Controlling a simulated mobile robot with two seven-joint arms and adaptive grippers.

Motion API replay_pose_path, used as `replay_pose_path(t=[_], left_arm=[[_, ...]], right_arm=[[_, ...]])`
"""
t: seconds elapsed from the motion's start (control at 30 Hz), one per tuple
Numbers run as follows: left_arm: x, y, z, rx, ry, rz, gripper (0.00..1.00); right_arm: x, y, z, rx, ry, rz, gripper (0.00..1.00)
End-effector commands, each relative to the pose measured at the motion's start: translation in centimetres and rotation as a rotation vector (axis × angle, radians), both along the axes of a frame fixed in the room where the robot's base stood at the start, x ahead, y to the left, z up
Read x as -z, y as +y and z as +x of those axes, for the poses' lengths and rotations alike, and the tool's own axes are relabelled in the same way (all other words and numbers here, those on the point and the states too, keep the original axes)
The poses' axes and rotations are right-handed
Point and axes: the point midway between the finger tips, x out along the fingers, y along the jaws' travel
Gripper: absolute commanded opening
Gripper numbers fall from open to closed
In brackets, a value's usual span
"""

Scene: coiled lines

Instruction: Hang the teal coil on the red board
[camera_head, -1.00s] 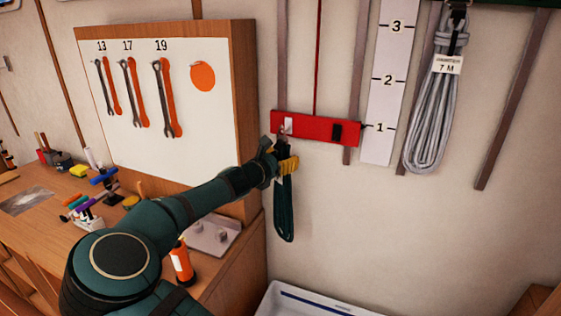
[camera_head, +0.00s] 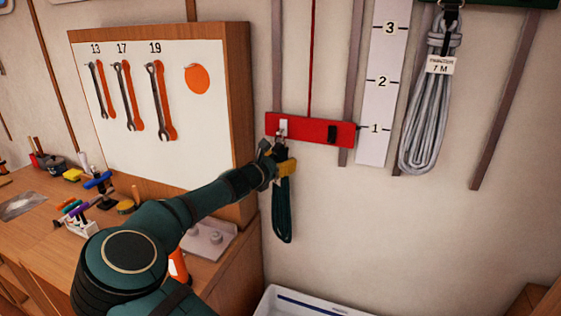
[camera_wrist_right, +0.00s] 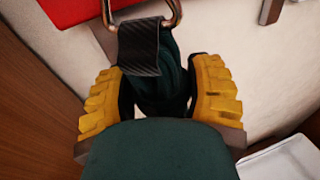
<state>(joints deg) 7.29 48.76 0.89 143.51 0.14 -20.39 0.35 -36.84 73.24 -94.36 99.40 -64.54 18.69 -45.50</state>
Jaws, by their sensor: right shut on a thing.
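The dark teal coil (camera_head: 283,212) hangs below my right gripper (camera_head: 279,168), just under the left part of the red board (camera_head: 309,131). My right gripper's yellow fingers are shut around the coil's top, beside its black strap (camera_wrist_right: 138,48). A metal clip (camera_wrist_right: 150,12) sits above the strap in the right wrist view, close to the red board (camera_wrist_right: 75,10). The board carries a pale hook (camera_head: 284,127) on the left and a black part (camera_head: 332,133) on the right. I cannot tell whether the clip is on the hook. My left gripper is out of view.
A grey coil (camera_head: 427,110) tagged 7 M hangs at the right, beside a white number strip (camera_head: 380,100). A tool panel (camera_head: 200,120) with wrenches stands left, above a cluttered wooden bench (camera_head: 30,230). A white bin (camera_head: 300,304) lies below.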

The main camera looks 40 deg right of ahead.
Motion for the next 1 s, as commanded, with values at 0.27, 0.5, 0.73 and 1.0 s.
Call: replay_pose_path(t=[0.27,0.5,0.73,1.0], left_arm=[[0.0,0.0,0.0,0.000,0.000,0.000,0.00],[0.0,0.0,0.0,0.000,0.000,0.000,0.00],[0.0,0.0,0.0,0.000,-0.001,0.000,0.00],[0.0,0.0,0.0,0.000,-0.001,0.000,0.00]], right_arm=[[0.0,0.0,0.0,0.001,0.000,0.000,0.12],[0.0,0.0,0.0,0.001,0.000,0.000,0.90],[0.1,0.3,-0.1,0.000,0.000,0.002,0.90],[-0.3,4.2,-0.9,-0.004,-0.003,0.003,0.90]])
